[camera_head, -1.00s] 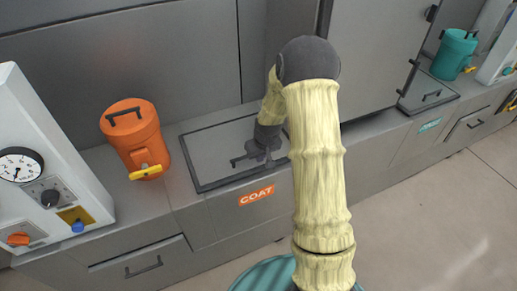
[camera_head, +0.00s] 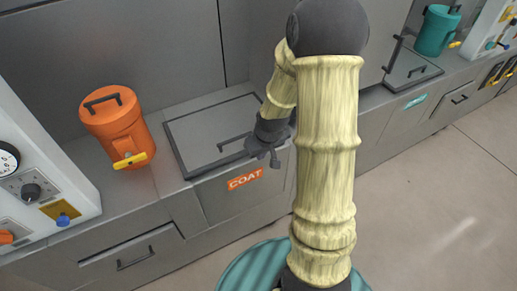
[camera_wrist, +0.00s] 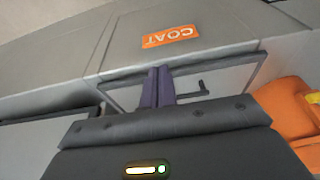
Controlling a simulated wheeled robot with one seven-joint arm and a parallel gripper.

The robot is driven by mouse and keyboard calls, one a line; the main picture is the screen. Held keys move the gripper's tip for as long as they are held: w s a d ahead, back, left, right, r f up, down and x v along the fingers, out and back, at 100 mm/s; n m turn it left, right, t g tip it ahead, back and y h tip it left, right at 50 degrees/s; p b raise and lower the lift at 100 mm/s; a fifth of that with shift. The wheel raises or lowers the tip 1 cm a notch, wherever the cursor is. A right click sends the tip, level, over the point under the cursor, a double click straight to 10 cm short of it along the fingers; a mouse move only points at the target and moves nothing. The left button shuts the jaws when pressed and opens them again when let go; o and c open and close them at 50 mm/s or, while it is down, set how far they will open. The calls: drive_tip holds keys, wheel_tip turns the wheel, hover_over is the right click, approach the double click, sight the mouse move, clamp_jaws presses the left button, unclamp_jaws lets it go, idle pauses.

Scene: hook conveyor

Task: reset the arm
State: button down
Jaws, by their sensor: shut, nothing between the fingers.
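My gripper (camera_head: 274,160) is at the end of my pale yellow arm, in front of the coat station's lid. In the camera_wrist view its two dark fingers (camera_wrist: 158,86) are together, with nothing between them. The grey lid (camera_head: 207,128) with a dark rim and a black bar handle (camera_head: 233,141) lies flat and closed on the counter. An orange COAT label (camera_head: 245,178) is on the counter front below it. My gripper appears close to the lid's front right corner; I cannot tell if it touches. My forearm hides part of the counter to the right.
An orange canister (camera_head: 115,128) with a yellow tap stands left of the lid. A white panel (camera_head: 60,180) with gauge and knobs is at the far left. A teal canister (camera_head: 437,30) and a second lid (camera_head: 411,70) are at the right. The floor (camera_head: 430,200) at right is clear.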

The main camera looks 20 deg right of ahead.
drive_tip(key=s+a+r+p, duration=0.1)
drive_tip(key=s+a+r, duration=0.2)
drive_tip(key=s+r, duration=0.3)
drive_tip(key=s+a+r+m+p, duration=0.1)
drive_tip(key=s+a+r, duration=0.3)
drive_tip(key=s+r, duration=0.1)
drive_tip(key=shift+s+a+r, duration=0.15)
drive_tip(key=shift+s+r, duration=0.25)
drive_tip(key=shift+s, duration=0.1)
drive_tip(key=shift+w+a, duration=0.1)
